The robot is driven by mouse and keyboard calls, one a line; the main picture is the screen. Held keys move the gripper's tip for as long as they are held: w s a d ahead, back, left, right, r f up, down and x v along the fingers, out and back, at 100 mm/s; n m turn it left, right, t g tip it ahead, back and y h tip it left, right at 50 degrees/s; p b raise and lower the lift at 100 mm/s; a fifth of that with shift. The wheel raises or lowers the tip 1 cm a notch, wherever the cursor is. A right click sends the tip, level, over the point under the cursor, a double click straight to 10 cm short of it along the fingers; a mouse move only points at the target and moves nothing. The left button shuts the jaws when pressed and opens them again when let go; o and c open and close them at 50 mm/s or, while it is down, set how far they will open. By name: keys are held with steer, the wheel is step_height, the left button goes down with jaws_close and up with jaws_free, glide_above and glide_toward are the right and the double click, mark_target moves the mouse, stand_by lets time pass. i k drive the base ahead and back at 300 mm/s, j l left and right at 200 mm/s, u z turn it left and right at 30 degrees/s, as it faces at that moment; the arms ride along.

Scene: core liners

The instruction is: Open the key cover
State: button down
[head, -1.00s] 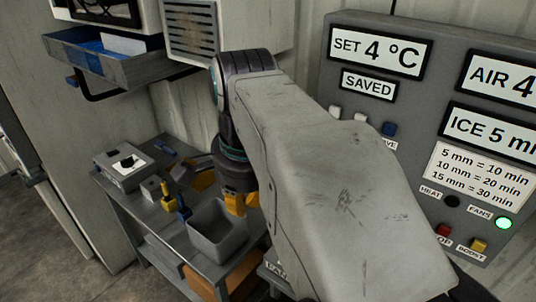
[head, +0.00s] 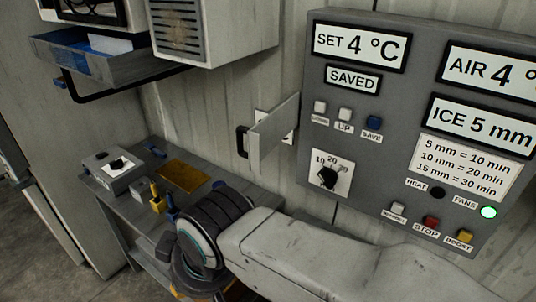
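A grey flap (head: 273,134), which looks like the key cover, stands out at an angle from the corrugated wall, left of the control panel. It has a black handle (head: 242,142) on its left, outer edge, and part of a white plate shows behind its right edge. My arm is low in front, well below the flap and apart from it. My gripper (head: 180,292) is at the bottom edge, mostly hidden by my wrist, with only a bit of yellow showing. Its opening cannot be seen.
The control panel (head: 400,120) with displays, buttons and a black dial (head: 328,177) fills the right. A grey bench (head: 132,205) at lower left holds a small switch box (head: 115,170), an orange plate (head: 184,177) and small yellow and blue items. A grey tray (head: 95,62) juts out above.

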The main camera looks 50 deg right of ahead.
mark_target(263, 136)
steer(key=k+j+u, duration=0.35)
steer(key=k+j, duration=0.2)
steer(key=k+j+u, duration=0.4)
steer(key=k+j, duration=0.25)
steer(key=j, duration=0.1)
